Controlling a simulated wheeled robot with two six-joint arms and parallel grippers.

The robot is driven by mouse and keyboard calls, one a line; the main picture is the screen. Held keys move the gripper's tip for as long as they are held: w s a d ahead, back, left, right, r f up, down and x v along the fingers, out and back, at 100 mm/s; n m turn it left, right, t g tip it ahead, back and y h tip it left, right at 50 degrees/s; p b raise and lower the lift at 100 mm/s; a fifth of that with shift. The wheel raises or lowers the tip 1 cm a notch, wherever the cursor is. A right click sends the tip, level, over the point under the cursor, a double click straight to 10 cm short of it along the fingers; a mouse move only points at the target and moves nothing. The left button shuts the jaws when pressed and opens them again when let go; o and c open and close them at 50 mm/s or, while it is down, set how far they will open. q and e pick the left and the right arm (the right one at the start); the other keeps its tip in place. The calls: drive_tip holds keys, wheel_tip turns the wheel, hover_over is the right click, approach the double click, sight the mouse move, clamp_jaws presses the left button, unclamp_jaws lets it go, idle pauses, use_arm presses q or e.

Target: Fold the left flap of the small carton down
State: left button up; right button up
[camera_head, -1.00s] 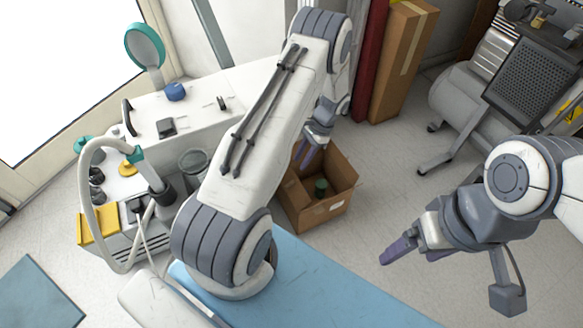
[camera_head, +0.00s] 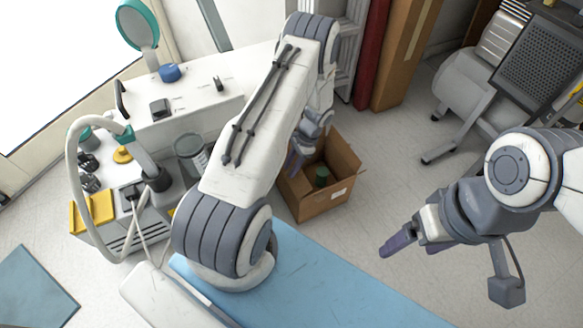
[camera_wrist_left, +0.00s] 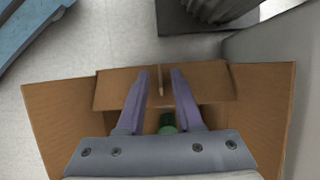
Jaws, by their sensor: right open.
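The small carton (camera_head: 322,205) is an open brown box on the floor, with a green object (camera_head: 321,175) inside. One flap (camera_head: 345,153) stands up at its back right in the head view. My left gripper (camera_head: 297,163) is at the carton's left side, partly hidden by my arm. In the left wrist view its purple fingers (camera_wrist_left: 158,82) are apart over the carton, with a thin brown upright strip between them. Flaps spread at the left (camera_wrist_left: 60,120) and right (camera_wrist_left: 268,110) there. My right gripper (camera_head: 410,247) is open and empty, away from the carton.
A white cabinet unit (camera_head: 190,105) with a hose stands left of the carton. A tall brown box (camera_head: 405,55) and a red panel (camera_head: 372,50) stand behind it. A grey compressor (camera_head: 465,95) is at the right. A blue padded surface (camera_head: 320,285) lies in front. Floor right of the carton is clear.

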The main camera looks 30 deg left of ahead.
use_arm(q)
clamp_jaws()
idle(1.4)
